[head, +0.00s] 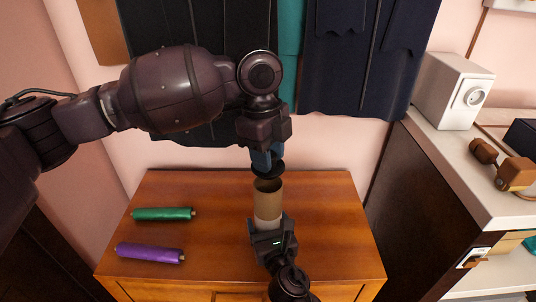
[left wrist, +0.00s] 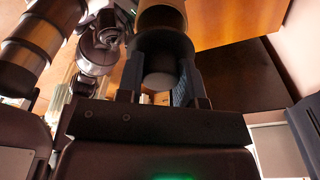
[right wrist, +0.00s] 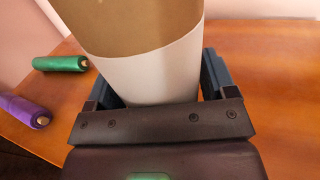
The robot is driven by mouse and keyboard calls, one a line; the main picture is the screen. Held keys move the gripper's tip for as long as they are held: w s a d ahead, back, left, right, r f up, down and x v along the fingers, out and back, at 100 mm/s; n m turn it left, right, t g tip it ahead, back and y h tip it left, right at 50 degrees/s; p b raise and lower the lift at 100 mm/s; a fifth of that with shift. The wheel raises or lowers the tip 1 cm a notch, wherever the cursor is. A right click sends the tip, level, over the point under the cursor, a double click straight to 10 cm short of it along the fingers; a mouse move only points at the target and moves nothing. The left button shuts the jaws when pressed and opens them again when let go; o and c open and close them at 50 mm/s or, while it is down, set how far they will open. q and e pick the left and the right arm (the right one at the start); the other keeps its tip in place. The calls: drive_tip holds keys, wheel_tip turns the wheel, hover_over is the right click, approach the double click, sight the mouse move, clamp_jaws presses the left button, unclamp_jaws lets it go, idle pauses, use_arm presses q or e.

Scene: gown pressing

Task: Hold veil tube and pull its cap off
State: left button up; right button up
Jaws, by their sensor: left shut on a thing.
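The veil tube (head: 268,196) is a brown cardboard cylinder with a white lower band, roughly upright over the wooden cabinet. My right gripper (head: 268,230) is shut around the white band, also seen in the right wrist view (right wrist: 160,85). My left gripper (head: 266,158) points down and is shut on the cap. In the left wrist view the dark cap (left wrist: 160,58) sits between the blue-grey fingers.
A green roll (head: 163,214) and a purple roll (head: 150,253) lie on the left of the cabinet top (head: 330,215). Dark gowns (head: 345,60) hang behind. A white counter (head: 450,175) with a white box (head: 453,90) and brown dumbbell-like object (head: 515,173) stands at right.

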drive_tip(key=shift+o, duration=1.3)
drive_tip(key=shift+s, duration=0.1)
